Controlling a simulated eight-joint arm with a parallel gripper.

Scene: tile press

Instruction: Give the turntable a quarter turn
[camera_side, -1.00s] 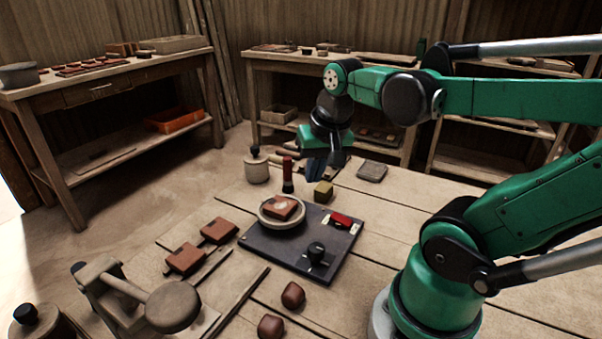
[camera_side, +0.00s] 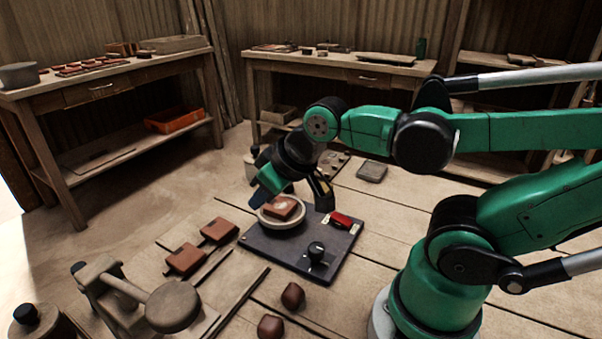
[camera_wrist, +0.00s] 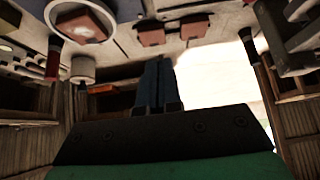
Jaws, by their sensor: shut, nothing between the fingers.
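The turntable (camera_side: 268,223) is a pale round disc on a dark board (camera_side: 272,250), with a red-brown tile (camera_side: 281,208) on top bearing a pale mark. In the wrist view the turntable (camera_wrist: 52,14) shows at the upper left with the tile (camera_wrist: 85,25) on it. My gripper (camera_side: 257,204) points down and left at the turntable's far left edge; whether it touches the rim I cannot tell. In the wrist view its two dark fingers (camera_wrist: 163,62) lie side by side, shut and empty, with the turntable off to their left.
The board also carries a black knob (camera_side: 316,251) and a red block (camera_side: 341,219). Red tiles (camera_side: 185,259) lie to the left, near a wooden press (camera_side: 172,306). Two brown lumps (camera_side: 292,295) lie in front. A red-handled tool (camera_wrist: 53,62) stands near the turntable in the wrist view.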

